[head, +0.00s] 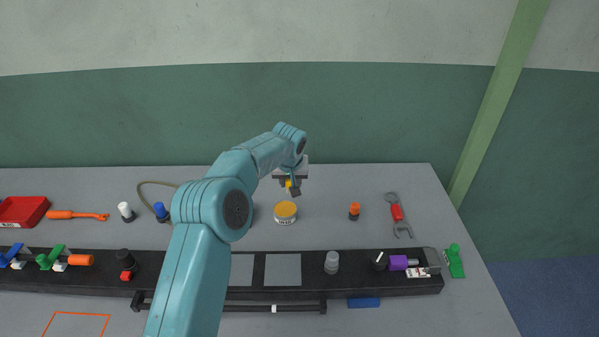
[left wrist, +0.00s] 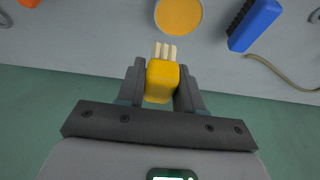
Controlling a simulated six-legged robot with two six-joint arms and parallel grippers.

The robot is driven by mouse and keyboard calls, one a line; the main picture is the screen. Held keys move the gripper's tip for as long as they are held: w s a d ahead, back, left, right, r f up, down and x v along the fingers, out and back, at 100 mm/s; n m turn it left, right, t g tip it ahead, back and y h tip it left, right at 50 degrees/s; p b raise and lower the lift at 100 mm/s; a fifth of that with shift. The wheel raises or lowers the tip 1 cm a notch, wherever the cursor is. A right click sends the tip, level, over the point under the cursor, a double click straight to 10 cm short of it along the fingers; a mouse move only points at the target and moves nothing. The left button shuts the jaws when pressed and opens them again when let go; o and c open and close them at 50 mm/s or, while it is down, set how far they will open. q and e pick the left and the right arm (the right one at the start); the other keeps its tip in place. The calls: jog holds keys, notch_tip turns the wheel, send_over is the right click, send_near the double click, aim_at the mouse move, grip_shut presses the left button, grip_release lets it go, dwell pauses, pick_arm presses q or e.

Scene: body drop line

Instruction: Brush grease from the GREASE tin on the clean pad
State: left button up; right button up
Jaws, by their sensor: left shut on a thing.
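My left gripper (head: 292,186) is shut on a yellow brush, whose pale bristles point out between the jaws; the brush (left wrist: 162,80) shows clearly in the left wrist view. The GREASE tin (head: 285,218) is a round white tin with an open yellow-orange top, standing on the table just in front of the gripper. Its yellow surface also shows in the left wrist view (left wrist: 179,15), apart from the bristle tips. Two grey pads lie in the dark rail: one (head: 283,270) is in full view, the other (head: 243,270) is partly behind my left arm. I cannot tell which is the clean pad. My right gripper is not in view.
The dark rail (head: 210,290) crosses the table and carries several small parts. A blue-and-black item (head: 160,211) with a cable stands left of my arm.

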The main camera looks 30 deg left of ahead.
aim_at(285, 206)
pick_arm(q)
jog(key=f, duration=0.1)
jog(key=a+f, duration=0.1)
jog(key=s+f, duration=0.1)
jog(key=shift+a+f+b, duration=0.1)
jog(key=shift+a+b, duration=0.25)
jog(key=shift+f+b, duration=0.8)
jog(key=shift+f, duration=1.3)
jog(key=shift+f+b, duration=0.45)
jog(key=shift+f, duration=0.05)
jog(key=shift+f+b, duration=0.15)
jog(key=shift+b, duration=0.25)
dwell(0.7)
